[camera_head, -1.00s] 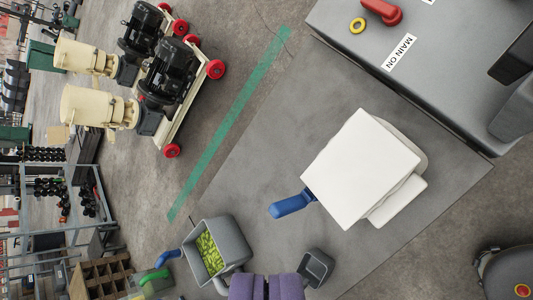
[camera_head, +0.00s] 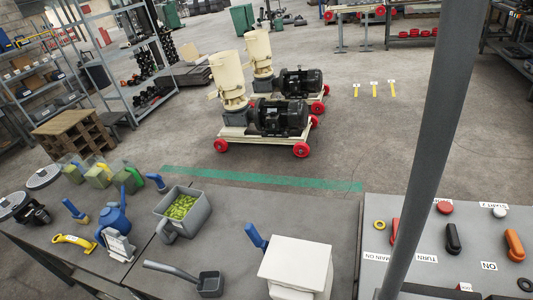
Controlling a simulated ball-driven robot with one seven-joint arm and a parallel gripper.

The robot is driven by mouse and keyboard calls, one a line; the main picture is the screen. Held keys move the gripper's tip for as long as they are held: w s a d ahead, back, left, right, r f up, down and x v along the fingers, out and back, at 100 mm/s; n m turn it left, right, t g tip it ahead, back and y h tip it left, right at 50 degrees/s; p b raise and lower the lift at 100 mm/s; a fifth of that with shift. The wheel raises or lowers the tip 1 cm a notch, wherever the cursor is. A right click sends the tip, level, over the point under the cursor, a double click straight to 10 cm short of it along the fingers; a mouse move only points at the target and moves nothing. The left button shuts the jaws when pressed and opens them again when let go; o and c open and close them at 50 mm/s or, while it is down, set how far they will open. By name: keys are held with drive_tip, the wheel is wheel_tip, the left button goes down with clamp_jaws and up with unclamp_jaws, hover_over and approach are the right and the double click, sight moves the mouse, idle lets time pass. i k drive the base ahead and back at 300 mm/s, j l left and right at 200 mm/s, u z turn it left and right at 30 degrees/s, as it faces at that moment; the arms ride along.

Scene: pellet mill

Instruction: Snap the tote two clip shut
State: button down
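Several small greenish totes stand in a row at the back left of the grey bench: one at the left (camera_head: 72,172), one in the middle (camera_head: 97,178) and one at the right (camera_head: 122,181). Coloured pieces show at their tops, with yellow on the middle one and green on the right one. I cannot read any number on them, so I cannot tell which is tote two. I also cannot tell whether a clip is open or shut. My gripper is not in view.
A grey bin of green pellets (camera_head: 163,208), a blue can (camera_head: 113,222), a grey scoop (camera_head: 210,285) and a white block (camera_head: 297,262) crowd the bench (camera_head: 140,272). A switch panel (camera_head: 470,265) is at right. A dark pole (camera_head: 440,130) crosses the view.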

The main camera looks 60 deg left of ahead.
sight(250, 229)
drive_tip(key=k+j, duration=0.3)
drive_tip(key=j, duration=0.15)
drive_tip(key=k+j, duration=0.3)
drive_tip(key=j, duration=0.2)
drive_tip(key=k+j, duration=0.3)
drive_tip(key=j, duration=0.15)
drive_tip(key=k+j, duration=0.3)
drive_tip(key=j, duration=0.15)
drive_tip(key=k+j, duration=0.3)
drive_tip(key=j, duration=0.2)
drive_tip(key=k+l+u, duration=0.05)
